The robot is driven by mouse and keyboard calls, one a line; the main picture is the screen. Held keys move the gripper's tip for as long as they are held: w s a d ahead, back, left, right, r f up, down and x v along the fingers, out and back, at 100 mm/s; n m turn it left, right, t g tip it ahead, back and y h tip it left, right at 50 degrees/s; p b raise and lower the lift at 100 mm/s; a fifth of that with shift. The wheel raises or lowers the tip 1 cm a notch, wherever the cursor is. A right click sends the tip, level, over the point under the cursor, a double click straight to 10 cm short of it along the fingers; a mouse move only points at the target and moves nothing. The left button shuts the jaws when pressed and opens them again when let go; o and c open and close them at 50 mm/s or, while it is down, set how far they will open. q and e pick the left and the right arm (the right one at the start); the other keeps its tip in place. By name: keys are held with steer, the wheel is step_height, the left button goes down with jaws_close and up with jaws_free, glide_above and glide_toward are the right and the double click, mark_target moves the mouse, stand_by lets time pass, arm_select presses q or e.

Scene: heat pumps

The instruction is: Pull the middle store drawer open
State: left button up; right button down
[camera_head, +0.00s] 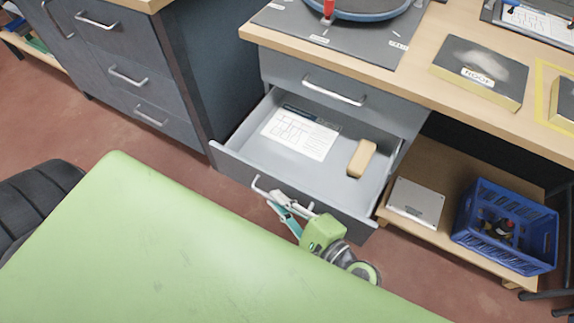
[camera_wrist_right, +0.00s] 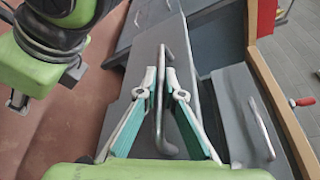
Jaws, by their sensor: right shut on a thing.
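The drawer below the closed top drawer (camera_head: 290,75) of the desk unit stands well open, its grey front (camera_head: 228,166) pulled out toward me. Inside lie a printed sheet (camera_head: 300,134) and a tan block (camera_head: 362,158). My right gripper (camera_head: 277,199) is at the outside of this front, shut on its bar handle (camera_head: 257,187). In the right wrist view the handle (camera_wrist_right: 160,110) runs between the two teal-lined fingers of the right gripper (camera_wrist_right: 161,80). The gripper partly hides the handle in the head view. My left gripper does not show in the head view.
A wooden desktop (camera_head: 420,95) lies above the drawers. A low shelf at right holds a silver box (camera_head: 416,202) and a blue crate (camera_head: 505,228). Another drawer cabinet (camera_head: 130,65) stands at left, its drawers shut. Red-brown floor (camera_head: 60,120) is free in front of it.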

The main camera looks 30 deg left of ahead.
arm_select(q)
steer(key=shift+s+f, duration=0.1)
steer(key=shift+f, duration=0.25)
arm_select(e)
steer(key=shift+s+f, duration=0.15)
steer(key=shift+s, duration=0.4)
steer(key=c, duration=2.4)
jaws_free()
steer(key=shift+c, duration=0.2)
steer(key=shift+w, duration=0.1)
steer(key=v, duration=1.2)
